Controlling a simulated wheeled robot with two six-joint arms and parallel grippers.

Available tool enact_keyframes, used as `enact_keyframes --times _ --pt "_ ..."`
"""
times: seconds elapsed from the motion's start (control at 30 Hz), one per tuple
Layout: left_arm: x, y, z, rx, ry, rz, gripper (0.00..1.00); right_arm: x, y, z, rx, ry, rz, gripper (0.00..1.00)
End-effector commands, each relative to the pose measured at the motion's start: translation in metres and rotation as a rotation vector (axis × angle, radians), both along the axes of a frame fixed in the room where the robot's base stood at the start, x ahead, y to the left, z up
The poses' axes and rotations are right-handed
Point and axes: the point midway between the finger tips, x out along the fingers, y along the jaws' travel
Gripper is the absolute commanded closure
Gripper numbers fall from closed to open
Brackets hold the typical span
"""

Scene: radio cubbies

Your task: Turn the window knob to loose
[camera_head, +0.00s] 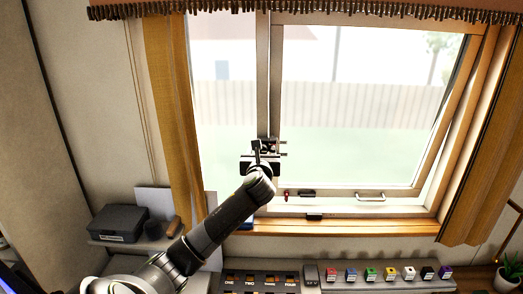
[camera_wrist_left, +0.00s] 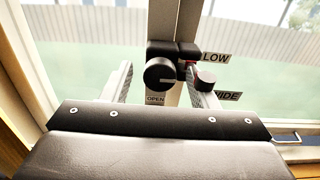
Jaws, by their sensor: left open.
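No label reading "loose" is legible. My left gripper (camera_head: 270,148) is open at the window's centre post. In the wrist view its fingers (camera_wrist_left: 162,84) show on either side of the round knob, with gaps to it. The right finger partly overlaps the smaller knob's area. My right gripper is out of view.
The window frame (camera_head: 350,208) has a handle (camera_head: 370,197) and a small red part (camera_head: 286,196) low down. Curtains (camera_head: 172,110) hang at both sides. A panel with colored blocks (camera_head: 390,284) lies below the sill. A dark box (camera_head: 119,222) sits at left.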

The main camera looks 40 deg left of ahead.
Motion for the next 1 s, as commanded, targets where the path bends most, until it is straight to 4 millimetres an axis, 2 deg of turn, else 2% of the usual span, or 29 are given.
enact_keyframes --times 0.37,0.7,1.0 --pt "0.0028 0.0025 -0.0002 0.0 0.0 0.0 0.46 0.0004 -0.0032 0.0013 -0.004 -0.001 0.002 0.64" --pt "0.0027 0.0023 -0.0002 0.0 0.0 0.0 0.91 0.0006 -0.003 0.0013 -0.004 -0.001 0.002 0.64" --pt "0.0026 0.0023 0.0001 -0.027 -0.023 0.0 0.91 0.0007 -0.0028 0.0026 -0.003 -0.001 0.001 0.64"
